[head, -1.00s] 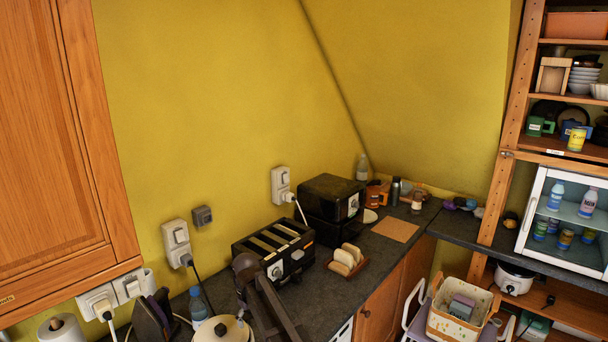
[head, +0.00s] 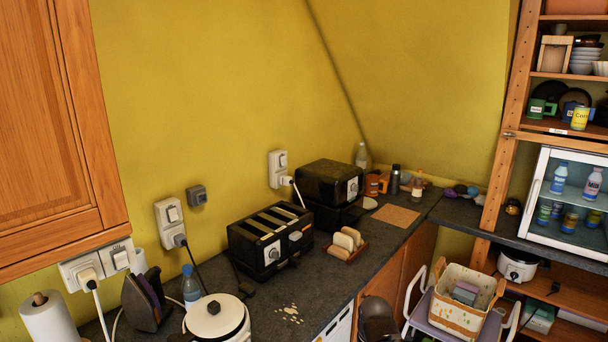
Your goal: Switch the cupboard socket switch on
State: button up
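The socket panel below the wooden cupboard (head: 60,130) is on the yellow wall at the left of the head view. A white plug (head: 88,277) with a white cord sits in its left part, and a white rocker switch (head: 121,259) is in its right part. I cannot tell from this distance whether the rocker is on or off. Two other switched sockets are farther along the wall: the middle socket (head: 171,212) has a dark plug, and the far socket (head: 280,162) has a white plug. My gripper is not visible in the head view now.
An iron (head: 146,300), a water bottle (head: 191,287), a paper roll (head: 50,318) and a white lidded pot (head: 216,318) stand on the counter before the panel. A black toaster (head: 270,245) is right of them. A pale spill (head: 289,314) marks the open counter.

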aim_at(120, 260)
jog(key=u, duration=4.75)
jog(key=i, duration=0.1)
jog(key=z, duration=3.3)
